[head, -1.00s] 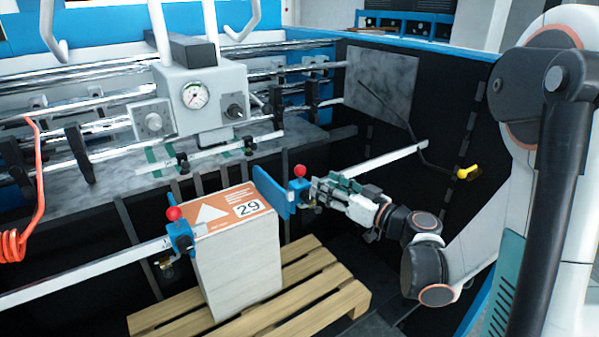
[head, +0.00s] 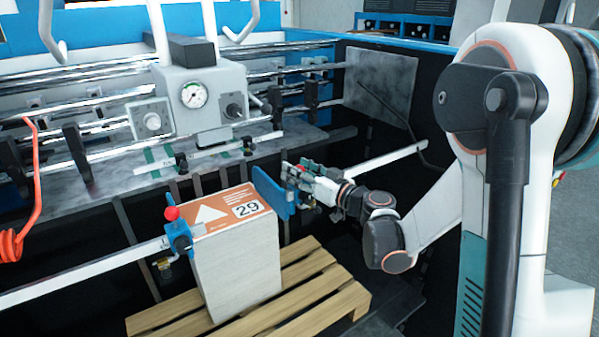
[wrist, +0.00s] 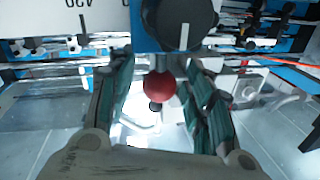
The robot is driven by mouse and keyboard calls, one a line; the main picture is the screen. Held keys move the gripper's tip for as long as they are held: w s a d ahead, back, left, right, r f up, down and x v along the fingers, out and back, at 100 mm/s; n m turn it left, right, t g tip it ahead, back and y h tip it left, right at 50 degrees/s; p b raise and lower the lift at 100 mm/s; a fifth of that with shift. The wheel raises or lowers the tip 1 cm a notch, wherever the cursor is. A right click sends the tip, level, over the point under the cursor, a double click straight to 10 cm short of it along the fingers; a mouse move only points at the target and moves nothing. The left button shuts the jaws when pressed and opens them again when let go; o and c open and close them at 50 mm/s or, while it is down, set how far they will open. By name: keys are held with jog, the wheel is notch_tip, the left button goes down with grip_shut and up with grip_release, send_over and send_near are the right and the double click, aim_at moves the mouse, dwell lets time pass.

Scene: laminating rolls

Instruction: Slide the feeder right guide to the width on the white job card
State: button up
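The right guide is a blue plate (head: 271,191) at the right side of the paper stack (head: 240,268), on a white scale bar (head: 385,158). In the wrist view its red ball knob (wrist: 159,84) sits between my fingers, below a blue block (wrist: 147,40) with a dark round knob (wrist: 181,22). My gripper (head: 300,174) is at the guide, hiding its red knob in the head view. In the wrist view my gripper (wrist: 160,95) is open, with gaps either side of the ball.
The left guide (head: 179,236) with a red knob stands at the stack's left. The stack rests on a wooden pallet (head: 345,300). A gauge panel (head: 205,100) and chrome rollers lie behind. A red coiled hose (head: 12,243) hangs at far left.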

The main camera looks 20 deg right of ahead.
grip_shut()
jog(key=shift+w+d+b, duration=0.15)
jog(key=shift+w+d, duration=0.05)
jog(key=shift+d, duration=0.35)
jog(key=shift+w+d+b, duration=0.15)
jog(key=shift+d, duration=0.35)
jog(key=shift+o, duration=0.7)
grip_release()
jog(key=shift+a, duration=0.1)
jog(key=v, duration=1.2)
